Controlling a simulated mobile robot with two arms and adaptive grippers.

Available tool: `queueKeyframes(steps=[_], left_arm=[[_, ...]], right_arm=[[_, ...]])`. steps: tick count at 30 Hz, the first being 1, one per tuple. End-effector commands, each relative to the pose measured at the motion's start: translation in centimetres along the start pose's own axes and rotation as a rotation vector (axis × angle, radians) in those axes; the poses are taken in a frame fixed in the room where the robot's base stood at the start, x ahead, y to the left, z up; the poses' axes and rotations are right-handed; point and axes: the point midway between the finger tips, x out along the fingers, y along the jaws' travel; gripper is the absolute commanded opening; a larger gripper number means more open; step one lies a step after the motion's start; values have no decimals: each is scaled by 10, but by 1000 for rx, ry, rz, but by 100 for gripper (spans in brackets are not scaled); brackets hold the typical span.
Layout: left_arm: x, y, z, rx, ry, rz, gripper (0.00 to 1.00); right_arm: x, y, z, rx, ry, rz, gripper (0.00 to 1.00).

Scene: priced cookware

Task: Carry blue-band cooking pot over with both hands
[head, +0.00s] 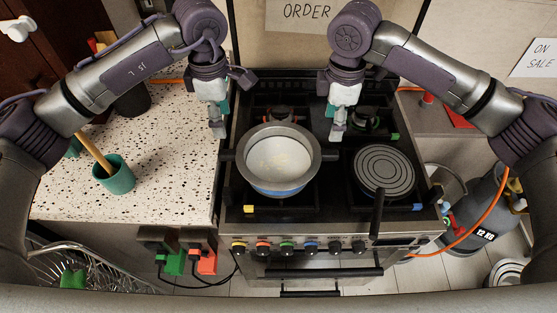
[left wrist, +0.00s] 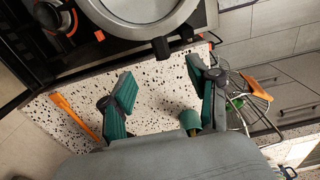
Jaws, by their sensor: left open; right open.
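The blue-band cooking pot (head: 316,160) is a grey, wide-rimmed pot with a pale inside and a blue band low on its wall. It stands upright on the stove, with dark side handles at left and right. My left gripper (head: 218,128) is open and empty, pointing down just behind and left of the pot's left handle. My right gripper (head: 336,132) points down just behind the right handle, open and empty. In the left wrist view, the open left fingers (left wrist: 163,97) are apart from the pot (left wrist: 185,15) and its dark handle (left wrist: 160,47).
A speckled counter (head: 170,170) with a green cup (head: 115,177) is at left. A gas cylinder (head: 485,205) with an orange hose stands at right.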

Motion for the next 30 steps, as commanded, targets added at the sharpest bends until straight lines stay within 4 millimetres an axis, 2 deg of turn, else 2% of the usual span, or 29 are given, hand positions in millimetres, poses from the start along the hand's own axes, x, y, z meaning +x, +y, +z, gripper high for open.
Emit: queueKeyframes(steps=[12,18,24,30], left_arm=[[80,-1,0,-1,0,-4,60],[110,0,0,0,-1,-2,60],[124,0,0,-1,0,0,60],[126,0,0,0,0,1,60]], right_arm=[[80,-1,1,2,-2,-4,60],[110,0,0,1,0,-2,60],[124,0,0,0,0,-1,60],[126,0,0,0,0,-1,60]])
